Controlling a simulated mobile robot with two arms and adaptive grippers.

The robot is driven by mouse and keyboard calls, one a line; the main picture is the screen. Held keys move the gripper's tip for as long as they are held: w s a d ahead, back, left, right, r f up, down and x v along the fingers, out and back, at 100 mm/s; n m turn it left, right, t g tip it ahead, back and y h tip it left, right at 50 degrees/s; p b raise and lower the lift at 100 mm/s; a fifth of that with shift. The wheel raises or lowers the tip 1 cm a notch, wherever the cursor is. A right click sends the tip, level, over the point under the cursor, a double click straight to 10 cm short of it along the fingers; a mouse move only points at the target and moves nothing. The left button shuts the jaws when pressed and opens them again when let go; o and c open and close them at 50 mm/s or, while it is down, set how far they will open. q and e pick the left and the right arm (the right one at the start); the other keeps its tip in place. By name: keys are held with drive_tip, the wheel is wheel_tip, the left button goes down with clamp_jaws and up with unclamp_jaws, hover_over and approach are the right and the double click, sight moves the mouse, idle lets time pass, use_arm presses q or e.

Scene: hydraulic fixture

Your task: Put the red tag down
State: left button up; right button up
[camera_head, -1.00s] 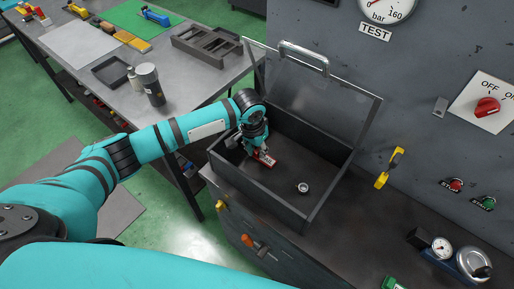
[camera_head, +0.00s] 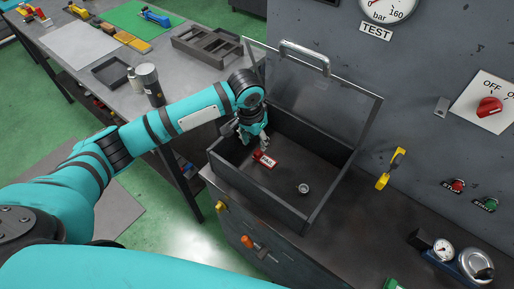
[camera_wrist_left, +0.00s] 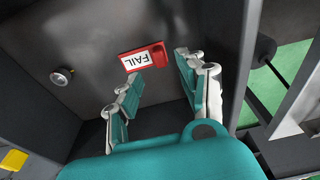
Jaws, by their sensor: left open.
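The red tag (camera_head: 264,159) with a white "FAIL" label lies flat on the floor of the open dark box (camera_head: 314,217). It also shows in the left wrist view (camera_wrist_left: 143,57), beyond the fingertips. My left gripper (camera_head: 253,137) is open and empty above the tag, inside the box near its left back corner. In the left wrist view its two fingers (camera_wrist_left: 158,78) stand apart, with a gap between them and the tag. My right gripper is not in view.
A small metal ring-like part (camera_head: 304,188) lies on the box floor. The clear lid (camera_head: 335,95) stands raised at the back. A yellow handle (camera_head: 389,169) is on the panel to the right. The box floor's middle is clear.

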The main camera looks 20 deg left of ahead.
use_arm(q)
wheel_tip(320, 180, up, 6)
drive_tip(key=s, duration=0.1)
drive_tip(key=shift+a, duration=0.15)
idle(0.5)
